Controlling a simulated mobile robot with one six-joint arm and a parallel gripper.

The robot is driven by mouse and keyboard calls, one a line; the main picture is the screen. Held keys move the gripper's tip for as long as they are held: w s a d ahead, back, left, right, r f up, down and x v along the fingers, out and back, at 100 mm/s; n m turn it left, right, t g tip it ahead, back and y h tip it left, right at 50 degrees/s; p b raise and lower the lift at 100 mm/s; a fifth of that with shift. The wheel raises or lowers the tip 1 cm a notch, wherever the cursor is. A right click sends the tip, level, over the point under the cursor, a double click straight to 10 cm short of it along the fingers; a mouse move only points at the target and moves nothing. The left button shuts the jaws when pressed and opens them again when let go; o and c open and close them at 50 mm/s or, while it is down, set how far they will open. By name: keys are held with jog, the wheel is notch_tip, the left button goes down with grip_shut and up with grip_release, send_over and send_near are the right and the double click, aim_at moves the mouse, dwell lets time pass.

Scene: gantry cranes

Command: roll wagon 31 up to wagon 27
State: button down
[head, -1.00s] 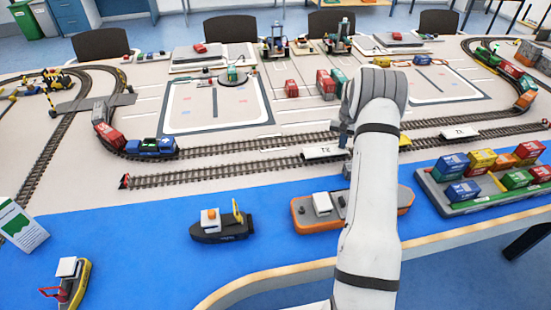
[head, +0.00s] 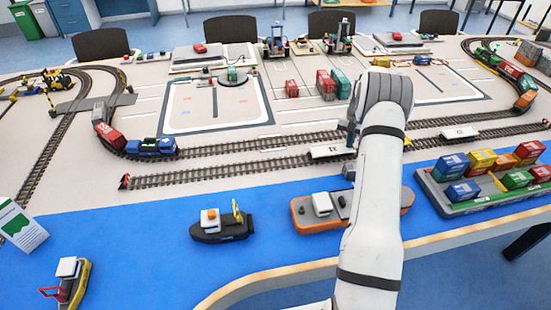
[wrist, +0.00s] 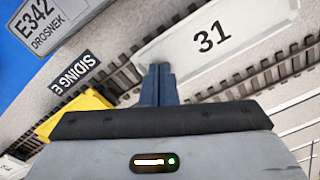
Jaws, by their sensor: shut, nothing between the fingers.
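Wagon 31 (head: 328,152), a white flat wagon, stands on the nearer straight track, just left of my gripper (head: 350,140) in the head view. In the wrist view, wagon 31 (wrist: 235,38) fills the upper right, its number plain. My gripper (wrist: 158,80) is shut and empty, its fingertips low at the wagon's end; I cannot tell whether they touch it. A second white wagon (head: 460,132), likely wagon 27, stands farther right; its number is too small to read.
A yellow block (wrist: 75,112) lies at the track beside the SIDING E sign (wrist: 75,72). An orange barge (head: 305,215) and a container barge (head: 470,203) sit on the blue mat in front. A blue locomotive (head: 150,147) stands at left on the farther track.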

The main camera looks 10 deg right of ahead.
jog(key=shift+d, duration=2.15)
notch_tip(320, 180, up, 7)
jog(key=p, duration=0.3)
dwell(1.1)
